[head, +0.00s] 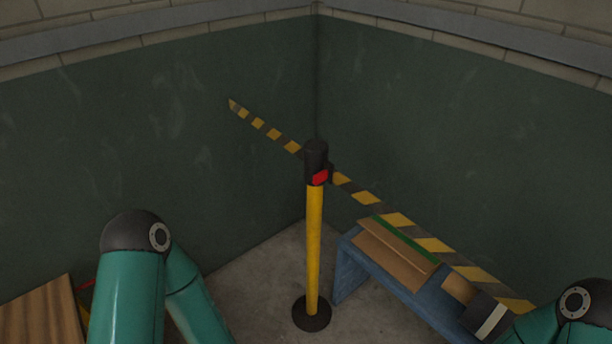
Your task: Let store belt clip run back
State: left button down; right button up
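A yellow post (314,250) with a black head and a red patch stands upright on a round black base (311,314). A yellow-and-black striped belt (400,219) shows on both sides of the post head. Its left stretch rises to an end at the left wall. Its right stretch slopes down past the bench toward my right arm, where its far end is hidden or out of view. I cannot make out a belt clip. Only upper parts of my arms show, at the lower left and lower right; neither gripper is in view.
A blue bench (350,272) stands right of the post, with a brown board with a green edge (398,250) and a dark block with a pale stripe (486,316) on or near it. A wooden surface (40,315) is at lower left. Dark green walls meet behind the post.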

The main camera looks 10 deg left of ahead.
aim_at(326, 175)
jog(key=u, duration=0.05)
jog(key=i, duration=0.95)
jog(key=z, duration=0.05)
